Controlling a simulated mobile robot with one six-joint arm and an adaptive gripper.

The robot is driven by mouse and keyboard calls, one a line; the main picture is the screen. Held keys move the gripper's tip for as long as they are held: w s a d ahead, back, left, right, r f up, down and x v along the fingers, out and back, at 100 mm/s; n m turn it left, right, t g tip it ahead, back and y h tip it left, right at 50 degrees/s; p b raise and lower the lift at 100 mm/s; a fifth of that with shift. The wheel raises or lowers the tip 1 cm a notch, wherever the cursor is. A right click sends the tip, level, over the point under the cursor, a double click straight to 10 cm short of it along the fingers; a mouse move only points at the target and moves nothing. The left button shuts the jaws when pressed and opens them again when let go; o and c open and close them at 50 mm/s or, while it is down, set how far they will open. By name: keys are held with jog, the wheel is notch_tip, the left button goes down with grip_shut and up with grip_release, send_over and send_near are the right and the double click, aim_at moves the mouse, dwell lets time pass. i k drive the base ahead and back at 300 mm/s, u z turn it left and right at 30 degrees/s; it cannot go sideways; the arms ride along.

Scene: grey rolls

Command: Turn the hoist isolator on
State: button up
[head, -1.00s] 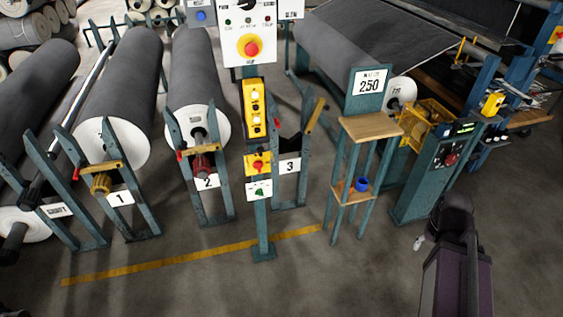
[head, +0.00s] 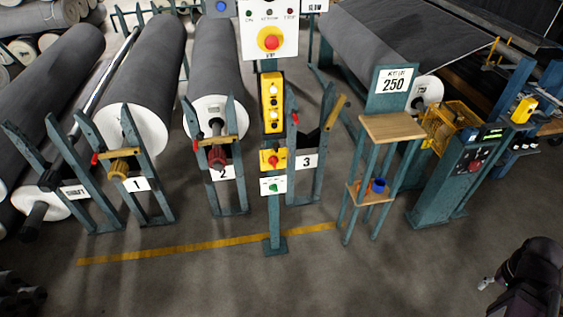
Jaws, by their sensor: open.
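A teal post stands in the middle of the head view. It carries a small yellow box with a red rotary knob (head: 273,160), which looks like the isolator. Its lettering and exact knob position are too small to read. Just below is a white plate with a green knob or mark (head: 273,187). Above is a yellow pendant with pale buttons (head: 271,103). Higher is a white panel with a red mushroom button on yellow (head: 270,39). My gripper (head: 487,283) is partly visible at the lower right, open, far from the post and touching nothing.
Grey rolls on teal stands (head: 135,188) fill the left. A teal stand with wooden shelves and a blue cup (head: 378,186) is right of the post, then a control cabinet (head: 445,190). Floor before the yellow line (head: 170,250) is mostly clear.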

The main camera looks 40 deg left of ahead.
aim_at(273, 160)
jog(key=z, duration=0.15)
jog(key=k, duration=1.65)
jog(key=u, duration=1.25)
jog(key=i, duration=1)
jog(key=u, duration=0.05)
